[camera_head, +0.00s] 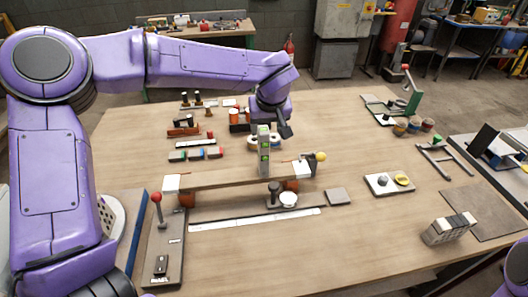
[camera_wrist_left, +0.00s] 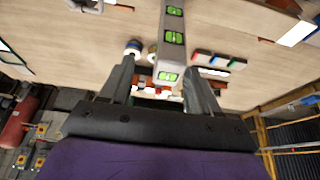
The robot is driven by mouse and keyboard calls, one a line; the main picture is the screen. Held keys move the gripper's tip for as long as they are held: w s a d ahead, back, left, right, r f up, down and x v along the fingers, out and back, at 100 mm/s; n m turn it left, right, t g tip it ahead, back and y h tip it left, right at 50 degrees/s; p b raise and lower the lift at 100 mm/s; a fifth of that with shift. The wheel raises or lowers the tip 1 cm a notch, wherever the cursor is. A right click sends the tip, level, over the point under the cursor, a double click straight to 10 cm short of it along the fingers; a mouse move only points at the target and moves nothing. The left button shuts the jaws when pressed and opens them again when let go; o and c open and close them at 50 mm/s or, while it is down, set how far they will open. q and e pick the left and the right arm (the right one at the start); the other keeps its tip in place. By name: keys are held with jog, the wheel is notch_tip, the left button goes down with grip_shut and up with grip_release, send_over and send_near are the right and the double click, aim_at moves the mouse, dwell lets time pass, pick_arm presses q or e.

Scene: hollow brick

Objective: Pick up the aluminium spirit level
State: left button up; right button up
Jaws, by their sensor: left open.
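The aluminium spirit level (camera_head: 264,158) is a silver-grey bar with green vials, standing out from the middle of the table in the head view. In the left wrist view the spirit level (camera_wrist_left: 173,22) runs down from the top edge, and its near end appears between my fingers. My left gripper (camera_head: 284,128) is just right of the level's upper end in the head view. In the left wrist view my left gripper (camera_wrist_left: 158,75) is open with nothing clamped. I cannot tell how deep the level is between the fingers. My right gripper is out of view.
A long board (camera_head: 230,181) on reddish blocks lies below the level, with a white ruler (camera_head: 250,220) in front. Colour-ended blocks (camera_head: 196,154) lie to the left. A lever stand (camera_head: 168,245) is front left. Bare table lies at front centre.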

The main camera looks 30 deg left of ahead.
aim_at(264, 153)
pick_arm(q)
jog(key=f, duration=0.2)
jog(key=a+f, duration=0.1)
jog(key=f, duration=0.1)
jog(key=shift+w+a+f+p, duration=0.1)
jog(key=shift+a+f+p, duration=0.05)
jog(key=shift+f+p, duration=0.25)
jog(key=shift+w+f, duration=0.15)
jog(key=shift+f, duration=0.05)
jog(key=shift+r, duration=0.1)
grip_shut()
